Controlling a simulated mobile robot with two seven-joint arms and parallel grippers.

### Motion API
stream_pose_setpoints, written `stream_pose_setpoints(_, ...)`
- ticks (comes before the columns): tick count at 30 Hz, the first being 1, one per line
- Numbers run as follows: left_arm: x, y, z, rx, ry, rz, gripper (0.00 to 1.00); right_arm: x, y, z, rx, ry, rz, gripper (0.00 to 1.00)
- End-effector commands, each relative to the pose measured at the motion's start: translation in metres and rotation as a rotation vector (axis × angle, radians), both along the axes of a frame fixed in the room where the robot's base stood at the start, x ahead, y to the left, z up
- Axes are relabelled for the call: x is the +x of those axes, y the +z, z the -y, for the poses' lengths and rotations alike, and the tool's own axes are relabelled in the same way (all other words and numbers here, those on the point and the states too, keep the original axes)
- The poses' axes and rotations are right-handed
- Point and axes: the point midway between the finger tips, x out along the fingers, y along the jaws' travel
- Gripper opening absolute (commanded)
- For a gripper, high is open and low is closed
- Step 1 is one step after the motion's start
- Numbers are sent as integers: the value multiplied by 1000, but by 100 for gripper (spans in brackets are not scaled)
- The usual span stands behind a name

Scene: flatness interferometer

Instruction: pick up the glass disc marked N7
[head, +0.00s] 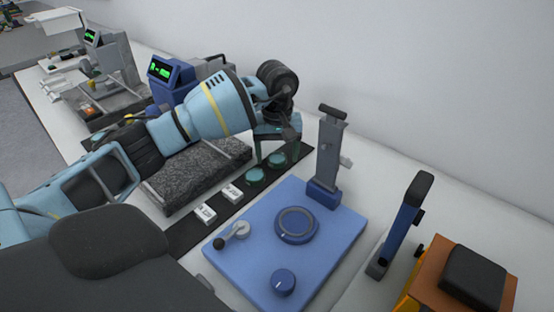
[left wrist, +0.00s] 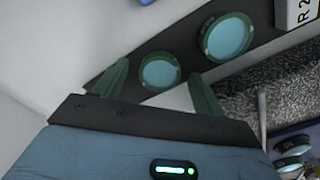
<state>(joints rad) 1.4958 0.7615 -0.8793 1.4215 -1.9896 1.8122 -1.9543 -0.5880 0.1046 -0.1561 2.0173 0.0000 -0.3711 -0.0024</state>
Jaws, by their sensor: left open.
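Two teal glass discs lie on a dark strip: one (head: 277,160) nearer my left gripper (head: 277,150) and one (head: 255,175) beside it. In the left wrist view, the nearer disc (left wrist: 160,72) shows between the two spread green fingers of the left gripper (left wrist: 159,72), and the other disc (left wrist: 227,36) is up and to the right, outside them. The left gripper is open and empty, pointing down over the nearer disc. I cannot tell whether it touches it. No N7 marking is readable on either disc. My right gripper is out of view.
White labelled blocks (head: 233,192) (head: 205,212) stand on the dark strip (head: 190,235). A grey granite slab (head: 185,178) lies left of it. The white wall is behind.

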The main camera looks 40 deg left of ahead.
Motion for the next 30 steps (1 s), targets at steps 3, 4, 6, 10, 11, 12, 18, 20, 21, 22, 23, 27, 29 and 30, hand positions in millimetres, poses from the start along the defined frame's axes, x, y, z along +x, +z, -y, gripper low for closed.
stream_pose_setpoints(3,0,0,0,0,0,0,62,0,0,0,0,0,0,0)
stream_pose_setpoints(4,0,0,0,0,0,0,59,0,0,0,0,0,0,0)
stream_pose_setpoints(6,0,0,0,0,0,0,49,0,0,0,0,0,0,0)
stream_pose_setpoints(10,0,0,0,0,0,0,32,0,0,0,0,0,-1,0)
stream_pose_setpoints(11,0,0,0,0,0,0,28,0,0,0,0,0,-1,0)
stream_pose_setpoints(12,0,0,0,0,0,0,23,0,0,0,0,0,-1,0)
stream_pose_setpoints(18,0,1,0,1,0,1,21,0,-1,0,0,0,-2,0)
stream_pose_setpoints(20,0,2,0,0,0,1,21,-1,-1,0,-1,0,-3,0)
stream_pose_setpoints(21,0,4,0,1,0,2,21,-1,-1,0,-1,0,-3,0)
stream_pose_setpoints(22,1,7,0,0,0,3,21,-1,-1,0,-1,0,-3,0)
stream_pose_setpoints(23,1,10,0,0,0,4,21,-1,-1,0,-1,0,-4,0)
stream_pose_setpoints(27,1,33,0,0,0,6,21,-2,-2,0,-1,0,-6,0)
stream_pose_setpoints(29,1,45,0,1,0,6,21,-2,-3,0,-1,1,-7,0)
stream_pose_setpoints(30,1,52,0,0,0,5,21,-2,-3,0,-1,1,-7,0)
